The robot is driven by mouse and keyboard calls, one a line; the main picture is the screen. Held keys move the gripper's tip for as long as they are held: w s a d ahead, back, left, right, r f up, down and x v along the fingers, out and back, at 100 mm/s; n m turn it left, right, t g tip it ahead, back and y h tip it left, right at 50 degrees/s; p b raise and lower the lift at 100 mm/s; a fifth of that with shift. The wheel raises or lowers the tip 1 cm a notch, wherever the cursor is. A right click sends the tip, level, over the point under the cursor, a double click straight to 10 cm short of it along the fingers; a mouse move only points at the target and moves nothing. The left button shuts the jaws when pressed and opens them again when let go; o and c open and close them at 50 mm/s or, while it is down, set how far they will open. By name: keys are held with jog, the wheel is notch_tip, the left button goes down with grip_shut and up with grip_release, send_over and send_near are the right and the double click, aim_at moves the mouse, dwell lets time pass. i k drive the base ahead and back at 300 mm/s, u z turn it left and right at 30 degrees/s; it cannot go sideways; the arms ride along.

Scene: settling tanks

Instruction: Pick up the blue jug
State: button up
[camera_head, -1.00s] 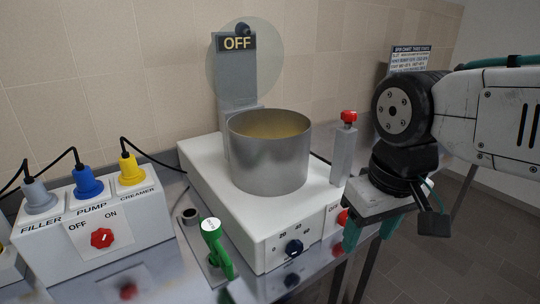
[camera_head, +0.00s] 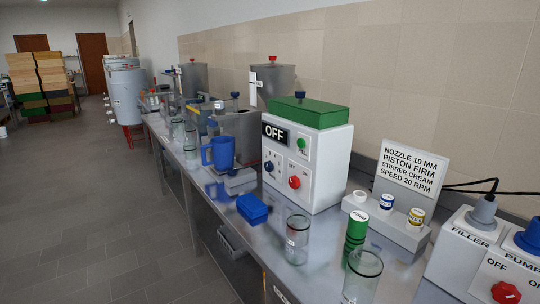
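The blue jug (camera_head: 219,152) stands upright on the steel bench, left of the white machine with the green top. Its handle is on its left side, toward the bench's front edge. Something grey and low (camera_head: 240,181) sits just in front of it at its right. My gripper is not in view now, so its state and distance from the jug do not show.
The white OFF machine (camera_head: 321,156) stands right of the jug. A small blue box (camera_head: 252,208), glass jars (camera_head: 297,240) and a green cylinder (camera_head: 355,236) are nearer on the bench (camera_head: 275,252). The grey floor (camera_head: 95,215) at left is clear.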

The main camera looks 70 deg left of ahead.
aim_at(223, 147)
jog(key=u, duration=3.3)
jog(key=i, duration=2.95)
jog(key=z, duration=0.6)
